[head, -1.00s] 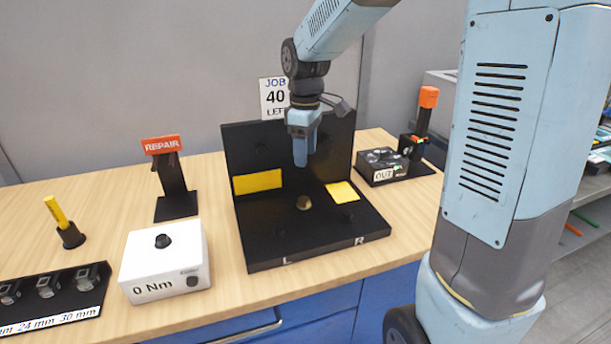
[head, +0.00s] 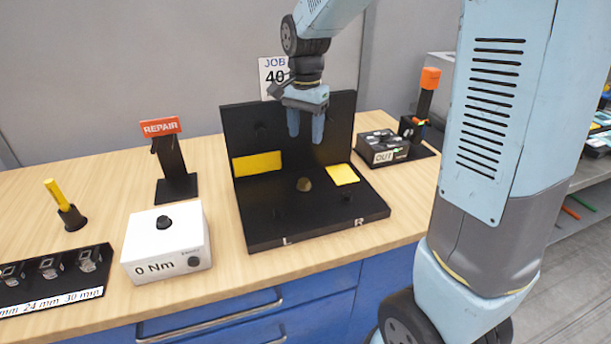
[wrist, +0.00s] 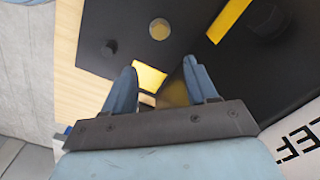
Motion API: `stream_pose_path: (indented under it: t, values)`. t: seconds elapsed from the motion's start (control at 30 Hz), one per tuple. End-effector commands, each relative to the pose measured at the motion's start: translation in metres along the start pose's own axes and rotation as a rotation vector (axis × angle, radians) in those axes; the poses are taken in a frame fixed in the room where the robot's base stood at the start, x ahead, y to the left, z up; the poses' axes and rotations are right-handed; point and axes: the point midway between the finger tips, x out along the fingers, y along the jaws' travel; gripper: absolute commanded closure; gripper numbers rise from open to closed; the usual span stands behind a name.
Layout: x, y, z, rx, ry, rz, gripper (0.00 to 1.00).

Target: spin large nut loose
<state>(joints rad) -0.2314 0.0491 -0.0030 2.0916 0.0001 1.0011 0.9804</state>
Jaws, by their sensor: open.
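A brass-coloured round piece (head: 304,185) stands in the middle of the black fixture's base (head: 262,236). It also shows in the wrist view (wrist: 159,29), beyond my fingertips. I cannot tell whether it is the large nut. My gripper (head: 306,138) points down in front of the upright back panel, above the brass piece. Its two fingers are apart with nothing held between them, as the wrist view (wrist: 160,68) also shows.
Yellow patches mark the back panel (head: 257,164) and base (head: 342,175). Left are a white "0 Nm" box (head: 165,242), a socket rack (head: 52,290), a yellow-handled tool (head: 57,195) and a REPAIR stand (head: 176,187). An OUT box (head: 383,147) stands right.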

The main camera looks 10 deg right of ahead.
Motion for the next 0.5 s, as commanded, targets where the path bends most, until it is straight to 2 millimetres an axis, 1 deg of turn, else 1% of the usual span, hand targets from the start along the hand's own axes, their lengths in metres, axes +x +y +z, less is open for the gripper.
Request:
stream_pose_path:
  t: [0.1,0.27,0.37,0.5]
  values:
    - [0.000,0.000,0.000,0.104,0.000,0.000,0.43]
    - [0.002,0.000,0.000,0.160,0.000,0.001,0.43]
    - [0.010,0.000,0.000,0.162,-0.002,0.003,0.43]
    - [0.029,0.000,0.000,0.160,-0.002,0.003,0.43]
